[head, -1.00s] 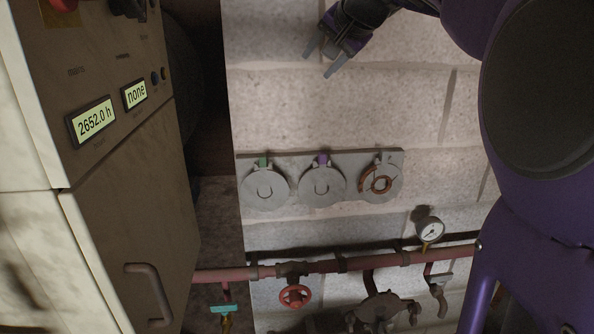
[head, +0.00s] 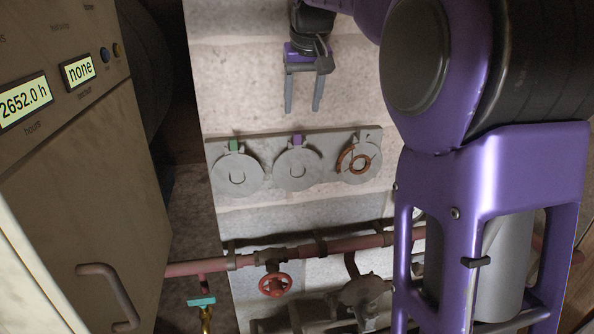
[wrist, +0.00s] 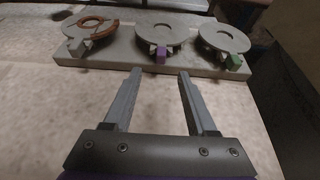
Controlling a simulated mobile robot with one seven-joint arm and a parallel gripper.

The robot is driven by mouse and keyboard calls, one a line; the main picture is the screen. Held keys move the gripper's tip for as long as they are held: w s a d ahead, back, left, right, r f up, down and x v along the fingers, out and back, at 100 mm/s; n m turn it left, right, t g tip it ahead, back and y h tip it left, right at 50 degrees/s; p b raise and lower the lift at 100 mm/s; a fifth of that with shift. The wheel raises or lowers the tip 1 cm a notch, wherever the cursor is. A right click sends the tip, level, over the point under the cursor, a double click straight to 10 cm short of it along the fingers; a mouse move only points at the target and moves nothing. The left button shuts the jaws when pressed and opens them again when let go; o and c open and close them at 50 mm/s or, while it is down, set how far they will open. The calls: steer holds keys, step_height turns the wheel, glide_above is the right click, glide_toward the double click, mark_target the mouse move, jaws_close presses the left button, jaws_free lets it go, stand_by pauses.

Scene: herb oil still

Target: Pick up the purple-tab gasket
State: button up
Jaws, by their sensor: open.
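The purple-tab gasket (head: 297,168) is a grey disc with a small purple tab. It sits in the middle of a grey rack (head: 340,138) on the pale block wall, between the green-tab gasket (head: 237,174) and a disc with a copper-brown ring (head: 357,160). In the wrist view the purple-tab gasket (wrist: 160,36) is ahead of the fingers, its purple tab facing them. My gripper (head: 302,108) is open and empty, just above the rack and apart from the purple tab. The wrist view shows its two fingers (wrist: 160,72) spread, pointing toward the rack.
A red pipe (head: 330,246) with a red handwheel (head: 275,285) runs below the rack. A metal cabinet (head: 70,170) with displays stands at left. A teal-handled valve (head: 201,302) hangs low. The wall around my gripper is clear.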

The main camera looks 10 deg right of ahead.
mark_target(298, 134)
steer(key=b+x, duration=0.1)
steer(key=x, duration=0.7)
steer(key=shift+w+a+f+b, duration=0.1)
steer(key=shift+w+f+b, duration=0.05)
steer(key=shift+f+b, duration=0.2)
steer(key=shift+r, duration=0.1)
jaws_close()
stand_by(0.9)
